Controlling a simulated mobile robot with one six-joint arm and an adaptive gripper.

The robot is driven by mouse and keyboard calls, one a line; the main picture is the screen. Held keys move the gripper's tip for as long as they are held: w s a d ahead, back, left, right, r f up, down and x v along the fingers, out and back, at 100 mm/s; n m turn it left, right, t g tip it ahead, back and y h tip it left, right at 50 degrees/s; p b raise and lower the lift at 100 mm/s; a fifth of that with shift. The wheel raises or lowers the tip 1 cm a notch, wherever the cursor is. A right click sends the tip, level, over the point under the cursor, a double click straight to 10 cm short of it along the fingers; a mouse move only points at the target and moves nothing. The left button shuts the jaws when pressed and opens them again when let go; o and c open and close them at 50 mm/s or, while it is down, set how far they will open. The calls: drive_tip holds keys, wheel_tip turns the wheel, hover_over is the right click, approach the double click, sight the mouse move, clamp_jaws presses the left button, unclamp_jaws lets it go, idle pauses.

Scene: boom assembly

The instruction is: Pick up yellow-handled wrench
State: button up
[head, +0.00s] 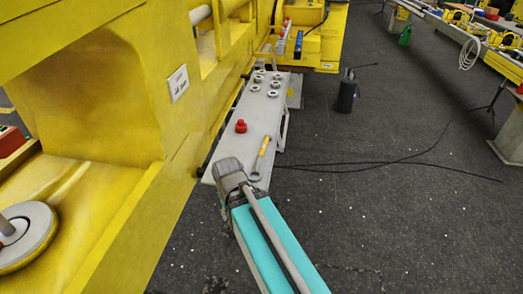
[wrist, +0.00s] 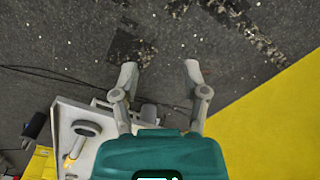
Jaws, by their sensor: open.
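The yellow-handled wrench (head: 262,150) lies on a narrow grey shelf (head: 225,150) beside the yellow machine in the head view. Its yellow handle points away and its grey end lies nearer my arm. In the wrist view what looks like the wrench (wrist: 77,144) is at the lower left, on the pale shelf (wrist: 66,116). My gripper (wrist: 162,72) is open and empty, with its fingers spread over dark floor. The wrench is off to the left of the fingers, not between them. The fingers cannot be made out in the head view.
A red knobbed part (head: 241,126) and several metal nuts (head: 273,93) sit farther along the shelf. The large yellow machine (head: 150,100) walls the left side. A black canister (head: 346,92) and cables (head: 400,163) are on the floor at right, with clear floor around them.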

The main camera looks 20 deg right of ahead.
drive_tip(key=shift+o, duration=0.4)
drive_tip(key=shift+w+d+r, duration=0.1)
drive_tip(key=shift+w, duration=0.05)
drive_tip(key=m+t+h+p, duration=0.1)
drive_tip(key=m+t+p, duration=0.4)
drive_tip(key=m+p, duration=0.45)
approach(263, 147)
drive_tip(key=shift+s+a+r+n+p, duration=0.15)
drive_tip(key=shift+s+r+n+p, duration=0.15)
drive_tip(key=shift+r, duration=0.25)
drive_tip(key=shift+s+a+r+n+p, duration=0.25)
drive_tip(key=shift+r+n, duration=0.1)
drive_tip(key=shift+r, duration=0.2)
drive_tip(key=shift+f, duration=0.15)
drive_tip(key=b+x, duration=0.7)
drive_tip(key=x, duration=0.1)
drive_tip(key=shift+d+b, duration=0.15)
drive_tip(key=shift+b, duration=0.15)
drive_tip(key=shift+w+f, duration=0.1)
drive_tip(key=shift+f, duration=0.1)
